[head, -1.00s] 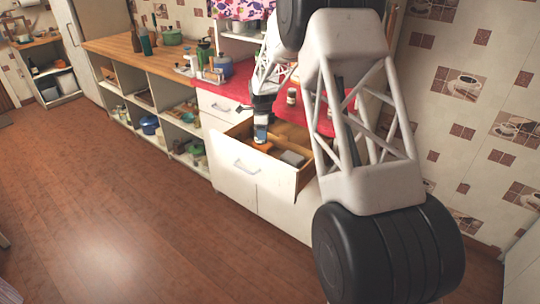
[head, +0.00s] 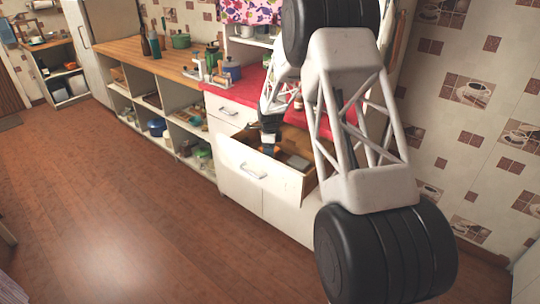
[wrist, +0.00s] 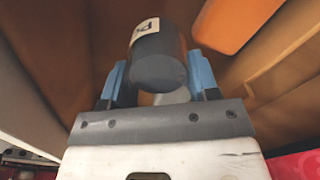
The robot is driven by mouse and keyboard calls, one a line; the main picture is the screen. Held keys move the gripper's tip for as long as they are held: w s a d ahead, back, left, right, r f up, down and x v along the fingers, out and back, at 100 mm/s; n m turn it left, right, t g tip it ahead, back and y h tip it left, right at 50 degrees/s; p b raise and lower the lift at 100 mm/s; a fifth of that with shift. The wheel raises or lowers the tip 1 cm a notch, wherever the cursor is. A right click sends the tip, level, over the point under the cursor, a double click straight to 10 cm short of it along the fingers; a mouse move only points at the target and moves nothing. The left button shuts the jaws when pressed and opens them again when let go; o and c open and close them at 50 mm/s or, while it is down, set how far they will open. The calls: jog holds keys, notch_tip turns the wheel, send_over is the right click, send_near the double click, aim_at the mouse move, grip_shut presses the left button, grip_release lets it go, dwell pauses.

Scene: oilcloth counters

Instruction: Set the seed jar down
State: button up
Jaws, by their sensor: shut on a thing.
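The seed jar (wrist: 158,62), dark with a pale printed label, is between the blue fingertips of my gripper (wrist: 160,80) in the wrist view. My gripper is shut on it. In the head view my gripper (head: 269,136) reaches down into the open drawer (head: 245,166). The jar's lower part is hidden there behind the drawer front. I cannot tell whether the jar touches the drawer floor.
An orange thing (wrist: 232,22) lies in the drawer near the jar. A grey thing (head: 297,161) lies further right inside.

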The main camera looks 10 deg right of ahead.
jog(key=shift+f, duration=1.5)
jog(key=shift+f, duration=0.1)
jog(key=o, duration=1)
notch_tip(320, 180, up, 12)
jog(key=shift+r, duration=0.2)
